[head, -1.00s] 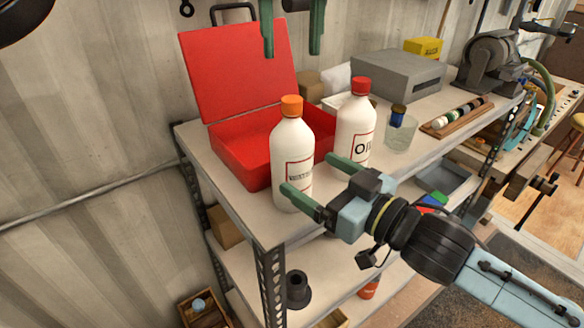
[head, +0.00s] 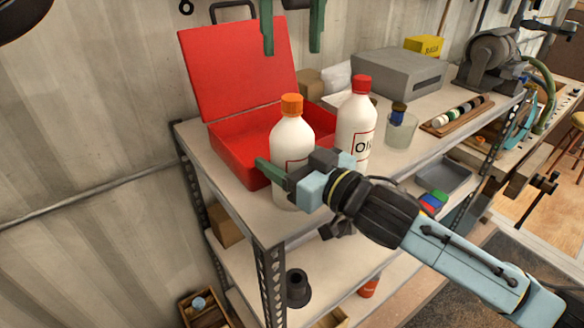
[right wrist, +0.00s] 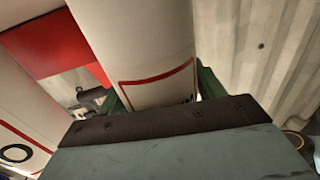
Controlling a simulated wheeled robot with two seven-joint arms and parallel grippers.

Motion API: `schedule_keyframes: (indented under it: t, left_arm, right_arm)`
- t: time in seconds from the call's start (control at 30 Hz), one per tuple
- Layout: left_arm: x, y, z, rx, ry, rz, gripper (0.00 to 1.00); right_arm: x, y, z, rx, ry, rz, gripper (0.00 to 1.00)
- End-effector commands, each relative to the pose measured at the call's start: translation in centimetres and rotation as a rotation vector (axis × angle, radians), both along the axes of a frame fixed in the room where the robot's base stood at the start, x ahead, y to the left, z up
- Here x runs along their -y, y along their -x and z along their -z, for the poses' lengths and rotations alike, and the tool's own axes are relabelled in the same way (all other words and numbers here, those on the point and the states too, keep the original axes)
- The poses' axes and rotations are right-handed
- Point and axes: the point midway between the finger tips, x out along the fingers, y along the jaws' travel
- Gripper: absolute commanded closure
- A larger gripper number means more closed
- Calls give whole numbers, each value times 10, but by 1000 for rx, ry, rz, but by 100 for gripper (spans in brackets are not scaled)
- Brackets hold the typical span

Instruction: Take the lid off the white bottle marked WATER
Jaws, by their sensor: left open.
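Two white bottles stand on the shelf top. The nearer bottle (head: 292,138) has an orange lid (head: 292,104); its label is mostly hidden by my right gripper, and I cannot read it. The other bottle (head: 354,125) has a red lid (head: 361,84) and a label starting with "O". My right gripper (head: 282,172) is level with the nearer bottle's lower body. In the right wrist view that bottle (right wrist: 140,45) stands between its green fingers, with a thin gap at the right finger. My left gripper (head: 291,48) hangs open and empty above, fingers pointing down.
An open red toolbox (head: 240,152) stands behind the bottles. A glass jar (head: 400,132), a wooden tray (head: 458,117) and a grey metal box (head: 398,78) stand to the right. The corrugated wall is close behind the shelf.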

Motion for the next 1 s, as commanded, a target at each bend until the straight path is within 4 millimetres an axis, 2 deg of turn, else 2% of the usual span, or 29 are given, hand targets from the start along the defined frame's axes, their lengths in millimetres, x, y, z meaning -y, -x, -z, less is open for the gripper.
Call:
schedule_keyframes:
  t: [0.07,0.5,0.67,1.0]
  left_arm:
    - [0,0,0,0,0,0,55]
    - [0,0,0,0,0,0,55]
    - [1,0,0,-1,0,59,55]
    - [2,2,1,-3,0,556,55]
  right_arm:
    - [0,0,0,0,0,0,43]
    - [0,0,0,0,0,0,100]
    - [0,0,0,0,0,0,100]
    - [0,0,0,0,0,0,100]
